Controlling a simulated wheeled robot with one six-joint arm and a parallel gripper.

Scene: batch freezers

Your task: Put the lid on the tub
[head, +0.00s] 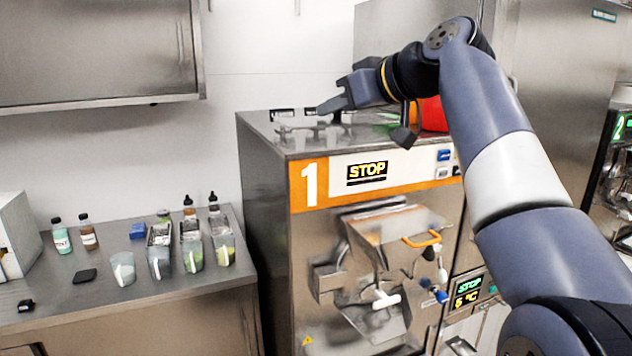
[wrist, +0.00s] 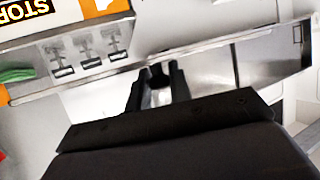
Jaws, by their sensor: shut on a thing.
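My gripper (head: 326,106) is over the top of the machine marked 1, at its back part. It is shut on a small dark thing (wrist: 158,72), which shows between the fingertips in the wrist view. Most of this thing is hidden by the fingers, so I cannot tell whether it is the lid's knob. I cannot pick out the tub for certain in either view. Several clear and grey open containers, one of them a pale cup (head: 122,268), stand on the left counter.
The steel machine (head: 262,150) carries grey fittings (head: 300,132) on top and a red thing (head: 433,115) partly behind my arm. A green cloth-like thing (wrist: 15,75) shows in the wrist view. Bottles (head: 88,235) and a dark flat thing (head: 85,276) are on the counter.

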